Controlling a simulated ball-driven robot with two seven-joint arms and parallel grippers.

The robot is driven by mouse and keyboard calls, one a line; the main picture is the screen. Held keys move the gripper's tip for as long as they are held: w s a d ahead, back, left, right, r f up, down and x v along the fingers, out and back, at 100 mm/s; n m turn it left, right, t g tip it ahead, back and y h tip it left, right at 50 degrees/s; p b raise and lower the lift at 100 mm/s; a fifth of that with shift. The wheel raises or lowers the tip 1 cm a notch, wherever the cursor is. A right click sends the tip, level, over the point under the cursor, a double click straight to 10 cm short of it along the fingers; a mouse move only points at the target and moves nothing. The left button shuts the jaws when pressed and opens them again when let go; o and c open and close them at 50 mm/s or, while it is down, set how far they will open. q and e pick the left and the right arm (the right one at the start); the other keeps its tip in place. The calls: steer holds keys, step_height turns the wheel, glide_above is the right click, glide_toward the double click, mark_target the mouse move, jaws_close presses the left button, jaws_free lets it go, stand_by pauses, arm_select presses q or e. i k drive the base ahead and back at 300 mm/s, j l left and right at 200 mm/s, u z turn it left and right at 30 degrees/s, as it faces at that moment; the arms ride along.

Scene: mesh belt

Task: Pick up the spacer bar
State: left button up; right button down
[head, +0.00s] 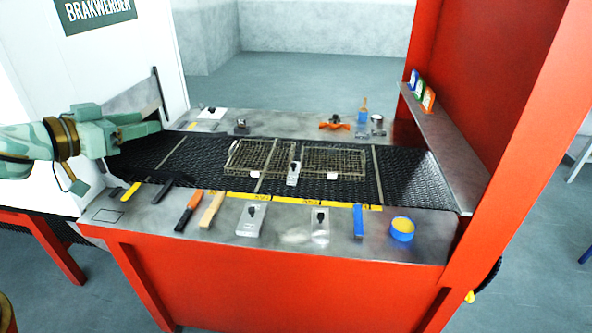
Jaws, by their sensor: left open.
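No label marks the spacer bar, and several bar-like things lie on the near steel ledge. A short blue bar (359,220) lies right of the middle. A pale tan bar (211,209) and a dark bar (163,190) lie further left. I cannot tell for certain which is the spacer bar. My left gripper (148,124) is open and empty over the left end of the belt, behind these bars and apart from them. My right gripper is out of view.
Two wire baskets (262,157) stand on the black mesh belt (200,165). An orange-handled tool (188,211), steel clip plates (251,220) and a blue-and-yellow tape roll (402,229) share the near ledge. A red frame (505,120) closes the right side.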

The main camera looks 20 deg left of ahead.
mark_target(294, 172)
steer(key=i, duration=1.4)
